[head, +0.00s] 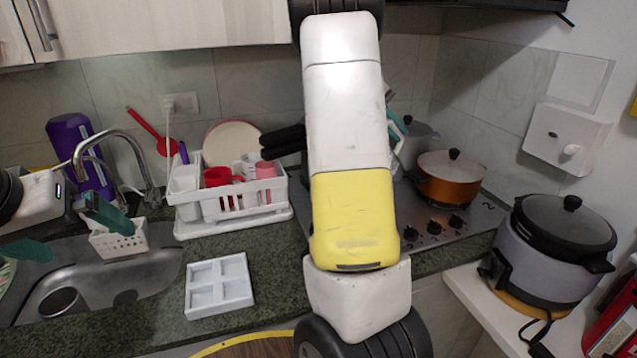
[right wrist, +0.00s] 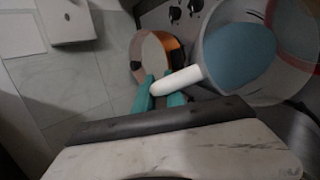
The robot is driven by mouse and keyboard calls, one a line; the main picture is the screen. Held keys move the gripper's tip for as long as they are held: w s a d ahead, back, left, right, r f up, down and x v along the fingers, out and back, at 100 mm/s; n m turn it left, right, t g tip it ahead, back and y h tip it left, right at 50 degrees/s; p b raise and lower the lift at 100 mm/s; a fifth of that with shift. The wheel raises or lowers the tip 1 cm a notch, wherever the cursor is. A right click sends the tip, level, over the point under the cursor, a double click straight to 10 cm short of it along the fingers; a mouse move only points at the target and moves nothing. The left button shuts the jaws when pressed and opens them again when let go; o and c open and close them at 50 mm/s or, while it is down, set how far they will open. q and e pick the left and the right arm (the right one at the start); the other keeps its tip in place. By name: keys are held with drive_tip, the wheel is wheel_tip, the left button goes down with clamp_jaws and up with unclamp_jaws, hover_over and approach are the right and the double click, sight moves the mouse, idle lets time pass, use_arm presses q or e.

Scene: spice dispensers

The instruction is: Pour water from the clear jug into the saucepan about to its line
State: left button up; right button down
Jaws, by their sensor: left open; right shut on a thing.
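My right gripper (right wrist: 160,92) is shut on the white handle (right wrist: 176,80) of the clear jug in the right wrist view. The jug (right wrist: 207,66) has a blue surface inside it, apparently water. In the head view my right arm hides most of the jug; a pale bit of its handle (head: 397,137) shows beside a teal finger of my right gripper (head: 396,120), over the stove. I cannot make out the saucepan for certain; a reddish curved band (right wrist: 297,45) shows beyond the jug in the right wrist view. My left gripper (head: 88,240) is open and empty above the sink.
A lidded copper pot (head: 455,190) stands on the stove (head: 475,222), right of the jug. A white dish rack (head: 240,212) with cups stands left of my right arm. A rice cooker (head: 560,250) is at right.

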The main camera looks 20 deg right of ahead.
drive_tip(key=shift+s+a+r+m+h+p, duration=0.1)
drive_tip(key=shift+a+r+h+p, duration=0.2)
drive_tip(key=shift+r, duration=0.2)
drive_tip(key=shift+a+r+m+h+p, duration=0.1)
drive_tip(key=shift+a+r+h+p, duration=0.1)
drive_tip(key=shift+r+h, duration=0.3)
drive_tip(key=shift+s+a+r+m+h+p, duration=0.1)
drive_tip(key=shift+a+r+h+p, duration=0.15)
drive_tip(key=shift+r, duration=0.25)
idle(3.2)
